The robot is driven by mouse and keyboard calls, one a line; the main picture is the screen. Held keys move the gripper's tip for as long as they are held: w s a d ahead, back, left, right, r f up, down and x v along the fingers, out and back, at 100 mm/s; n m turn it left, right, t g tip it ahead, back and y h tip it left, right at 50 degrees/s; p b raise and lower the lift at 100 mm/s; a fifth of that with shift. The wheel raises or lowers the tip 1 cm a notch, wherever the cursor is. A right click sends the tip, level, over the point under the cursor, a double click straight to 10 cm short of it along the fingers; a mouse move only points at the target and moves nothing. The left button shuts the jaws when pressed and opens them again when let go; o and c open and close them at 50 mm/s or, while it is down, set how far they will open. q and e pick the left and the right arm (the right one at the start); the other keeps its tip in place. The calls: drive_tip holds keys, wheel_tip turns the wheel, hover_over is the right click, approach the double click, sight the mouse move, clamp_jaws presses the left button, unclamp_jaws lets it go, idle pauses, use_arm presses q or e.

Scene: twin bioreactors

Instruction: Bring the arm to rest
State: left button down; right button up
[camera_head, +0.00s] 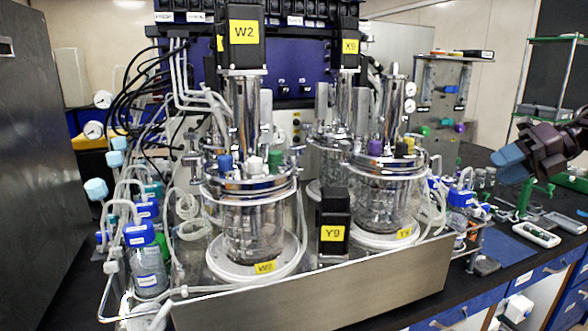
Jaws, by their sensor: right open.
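My right gripper (510,162) reaches in from the right edge, its blue fingertips pointing left. It is open and empty, in the air over the right part of the bench. The twin bioreactors stand to its left, well apart from it: the left glass vessel (250,225) under a motor marked W2 (243,32), and the right glass vessel (385,205) near a motor marked X9 (348,48). My left gripper is not in view.
A steel-fronted tray (330,295) carries the vessels and a black block marked Y9 (333,225). Blue-capped bottles (150,270) and tubing crowd the left side; more bottles (460,200) stand right. Below the gripper lie a green-handled tool (528,198) and small white trays (536,234).

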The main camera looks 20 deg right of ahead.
drive_tip(key=s+a+f+m+t+h, duration=0.1)
drive_tip(key=s+a+f+m+t, duration=0.15)
drive_tip(key=f+m, duration=0.65)
drive_tip(key=s+a+f+m+t+h, duration=0.1)
drive_tip(key=s+a+f+m+t, duration=0.2)
drive_tip(key=f, duration=1.1)
drive_tip(key=s+a+f+m+t+h, duration=0.15)
drive_tip(key=f+m+t, duration=0.3)
drive_tip(key=f, duration=0.75)
drive_tip(key=s+a+f+m+g+h, duration=0.2)
drive_tip(key=s+a+f+m, duration=0.5)
drive_tip(key=a, duration=0.3)
drive_tip(key=s+a+f+m+g+h+b, duration=0.1)
drive_tip(key=s+a+f+m+g+h, duration=0.2)
drive_tip(key=s+a+f+m, duration=0.4)
drive_tip(key=a+f+m, duration=0.2)
drive_tip(key=a+m, duration=0.1)
drive_tip(key=shift+h, duration=0.35)
